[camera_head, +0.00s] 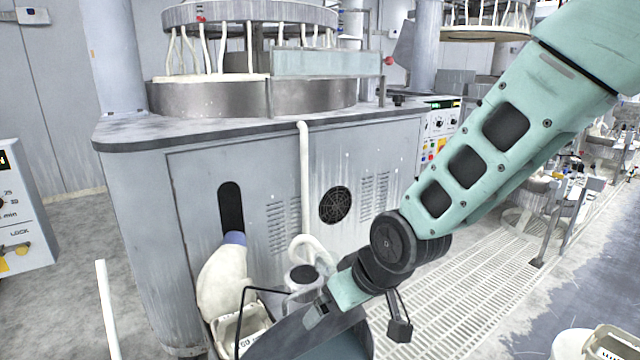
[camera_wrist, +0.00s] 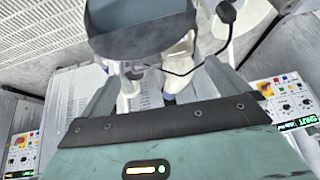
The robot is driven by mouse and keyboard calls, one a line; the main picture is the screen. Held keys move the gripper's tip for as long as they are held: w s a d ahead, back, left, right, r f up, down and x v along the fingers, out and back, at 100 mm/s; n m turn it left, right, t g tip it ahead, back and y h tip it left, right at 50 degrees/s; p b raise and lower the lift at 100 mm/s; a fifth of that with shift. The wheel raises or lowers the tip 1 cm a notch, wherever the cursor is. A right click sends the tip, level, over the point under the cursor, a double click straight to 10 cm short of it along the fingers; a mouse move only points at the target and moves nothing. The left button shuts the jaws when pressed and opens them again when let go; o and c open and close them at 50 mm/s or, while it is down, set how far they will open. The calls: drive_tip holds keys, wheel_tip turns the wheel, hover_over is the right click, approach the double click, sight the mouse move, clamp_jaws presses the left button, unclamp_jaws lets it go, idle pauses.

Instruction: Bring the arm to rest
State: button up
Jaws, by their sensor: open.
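My teal arm reaches from the upper right down to the bottom middle in the head view, bent at a dark joint. Its far end is low in front of the grey polishing machine (camera_head: 360,170). My gripper (camera_wrist: 160,88) shows in the wrist view with its two grey fingers spread wide apart. It is open, and I see nothing held between the fingers. In the head view the fingertips are hard to make out at the lower edge.
A white bag-like piece (camera_head: 222,282), a pale basket (camera_head: 238,328) and a white hose (camera_head: 304,180) are by the machine's front. Grating (camera_head: 470,285) covers the floor to the right. A white bucket (camera_head: 572,344) stands at the lower right. Control panels flank the wrist view.

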drive_tip(key=s+d+r+g+h, duration=0.2)
drive_tip(key=s+d, duration=0.3)
drive_tip(key=s, duration=0.6)
drive_tip(key=s+d+r+g+h, duration=0.1)
drive_tip(key=s+d+r+g, duration=0.3)
drive_tip(key=s, duration=0.6)
wheel_tip(320, 180, up, 19)
drive_tip(key=d+t+p, duration=0.1)
drive_tip(key=p, duration=1.9)
drive_tip(key=shift+s+d+n+t+h, duration=0.2)
drive_tip(key=shift+s+n+t+h, duration=0.1)
drive_tip(key=shift+s, duration=0.05)
drive_tip(key=shift+f, duration=0.1)
